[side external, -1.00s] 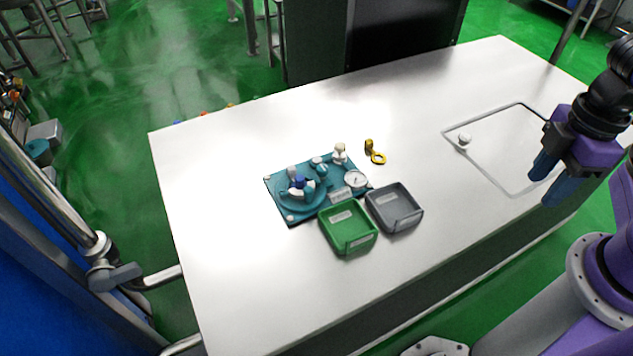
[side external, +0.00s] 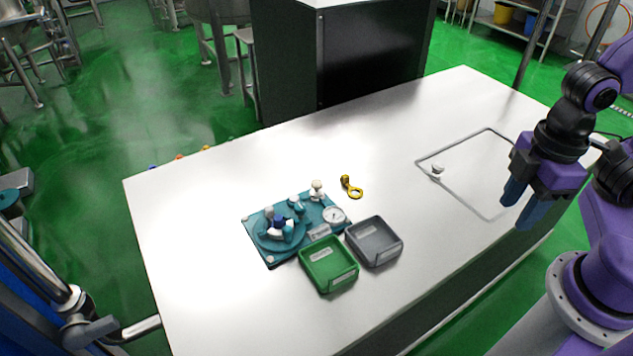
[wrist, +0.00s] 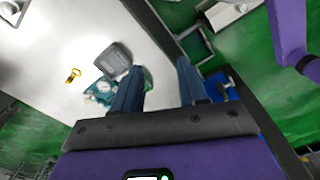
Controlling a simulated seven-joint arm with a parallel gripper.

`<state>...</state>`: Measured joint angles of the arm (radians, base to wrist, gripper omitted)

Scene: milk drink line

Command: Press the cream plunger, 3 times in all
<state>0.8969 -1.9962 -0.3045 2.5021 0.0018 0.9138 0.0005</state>
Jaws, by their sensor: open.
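The cream plunger (side external: 317,188) is a small pale knob standing at the back right of a teal board (side external: 262,252) in the side view. Beside it on the board are a white dial gauge (side external: 334,215) and a round turntable-like part with blue, white and grey pieces (side external: 280,232). My gripper (side external: 522,204) is open and empty, high at the right and well away from the plunger. In the wrist view my gripper (wrist: 160,70) shows two blue fingers spread apart. The teal board (wrist: 101,90) is partly hidden there by a finger, and the plunger is too small to make out.
A green tray (side external: 328,281) and a grey tray (side external: 374,259) stand in front of the board. A yellow ring-ended piece (side external: 352,188) lies right of the plunger.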

